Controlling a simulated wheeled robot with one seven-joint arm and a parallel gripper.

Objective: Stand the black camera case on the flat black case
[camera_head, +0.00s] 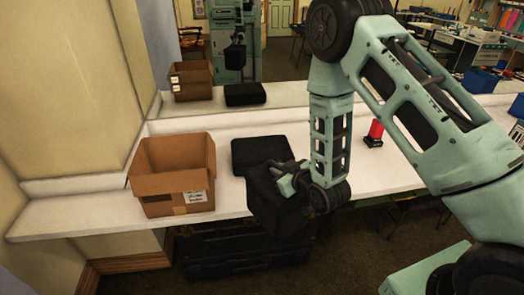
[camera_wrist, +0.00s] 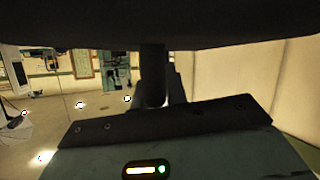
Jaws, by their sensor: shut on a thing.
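The black camera case (camera_head: 268,202) is in my gripper (camera_head: 287,178), which is shut on its upper part. The camera case hangs at the front edge of the white counter, nearer to me than the flat black case. The flat black case (camera_head: 260,150) lies on the counter behind it, and its front right part is partly hidden by the camera case and my gripper. In the wrist view a dark mass (camera_wrist: 170,25) fills the top, apparently the held camera case; its contact with the jaws is too dark to make out.
An open cardboard box (camera_head: 173,189) stands on the counter to the left. A small red and black object (camera_head: 375,133) stands to the right. A mirror behind repeats the box and flat case. A large black case (camera_head: 245,250) is on the floor under the counter (camera_head: 85,212).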

